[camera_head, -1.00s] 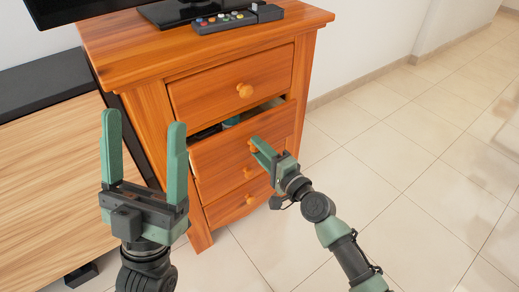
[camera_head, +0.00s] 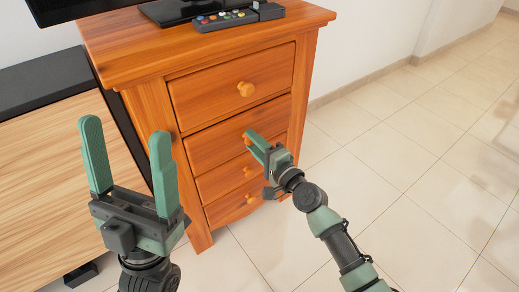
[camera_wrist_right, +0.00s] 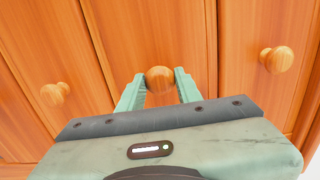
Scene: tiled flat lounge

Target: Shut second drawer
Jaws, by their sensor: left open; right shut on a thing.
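The orange wooden chest (camera_head: 150,100) has several drawers with round knobs. Its second drawer (camera_head: 212,148) now sits about level with the front, with no open gap visible. My right gripper (camera_head: 254,141) is at this drawer's front, shut on its round knob (camera_wrist_right: 160,78), which shows between the fingers in the right wrist view. The gripper hides part of the drawer's right side in the head view. My left gripper (camera_head: 125,130) is open and empty, fingers pointing up, in front of the chest's left side.
The top drawer (camera_head: 220,90) and the lower drawers (camera_head: 220,182) are closed. A remote control (camera_head: 225,18) and a screen's stand (camera_head: 180,10) are on the chest top. A wood-and-black cabinet (camera_head: 50,150) stands at left. Tiled floor (camera_head: 410,150) is clear at right.

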